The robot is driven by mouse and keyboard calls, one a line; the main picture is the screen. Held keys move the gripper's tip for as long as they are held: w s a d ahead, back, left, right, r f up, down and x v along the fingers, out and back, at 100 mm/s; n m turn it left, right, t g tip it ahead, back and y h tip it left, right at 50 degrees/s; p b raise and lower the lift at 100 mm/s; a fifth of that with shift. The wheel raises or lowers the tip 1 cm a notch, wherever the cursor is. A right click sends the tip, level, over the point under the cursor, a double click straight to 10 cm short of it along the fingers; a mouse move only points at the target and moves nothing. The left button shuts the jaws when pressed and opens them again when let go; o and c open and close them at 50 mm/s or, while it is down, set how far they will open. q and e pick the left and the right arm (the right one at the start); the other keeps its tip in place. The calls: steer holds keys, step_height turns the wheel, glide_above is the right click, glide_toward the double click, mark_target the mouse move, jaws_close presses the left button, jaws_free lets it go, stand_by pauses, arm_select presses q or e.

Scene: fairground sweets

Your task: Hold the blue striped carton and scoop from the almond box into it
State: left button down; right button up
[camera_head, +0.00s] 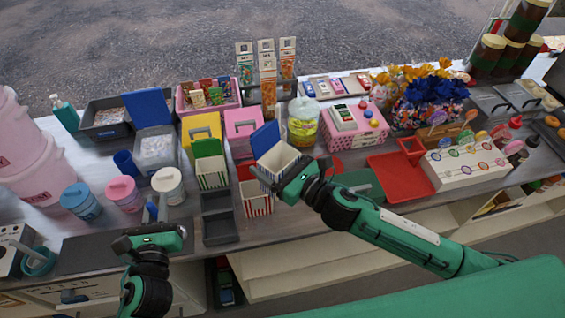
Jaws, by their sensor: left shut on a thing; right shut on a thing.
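The blue striped carton (275,158) is tilted, with its blue lid raised and its cream inside showing. My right gripper (297,178) is shut on its lower right side and holds it above the counter's front part. My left gripper (152,232) is low at the front left, shut on a small blue handled tool (151,208), which looks like a scoop; its tip is hard to make out. An open clear box (157,156) with a raised blue lid (147,108) and pale contents stands behind the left gripper. I cannot tell whether it holds almonds.
Green (211,172) and red (257,204) striped cartons stand close to the held carton. A dark empty tray (220,228) lies between my grippers. Round tubs (80,201) stand at left. A pink box (353,130) and red tray (400,178) are to the right.

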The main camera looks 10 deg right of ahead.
arm_select(q)
steer(key=shift+r, duration=0.1)
stand_by(0.6)
steer(key=w+d+r+m+g+h, duration=0.1)
steer(key=w+d+r+m+h, duration=0.3)
steer(key=d+r, duration=0.65)
steer(key=w+d+r+m+g+h, duration=0.1)
steer(key=w+d+r+h, duration=0.45)
steer(key=r, duration=0.75)
steer(key=s+d+r+m+g+h, duration=0.1)
steer(key=s+d, duration=0.1)
steer(key=d, duration=0.4)
steer(key=s+d+r+m+g+h, duration=0.1)
steer(key=s+d+r+m, duration=0.1)
steer(key=d, duration=0.4)
steer(key=w+a+f+n, duration=0.8)
steer(key=a+f+n, duration=0.2)
steer(key=f+n, duration=0.2)
steer(key=shift+w+n, duration=0.2)
steer(key=shift+n, duration=0.9)
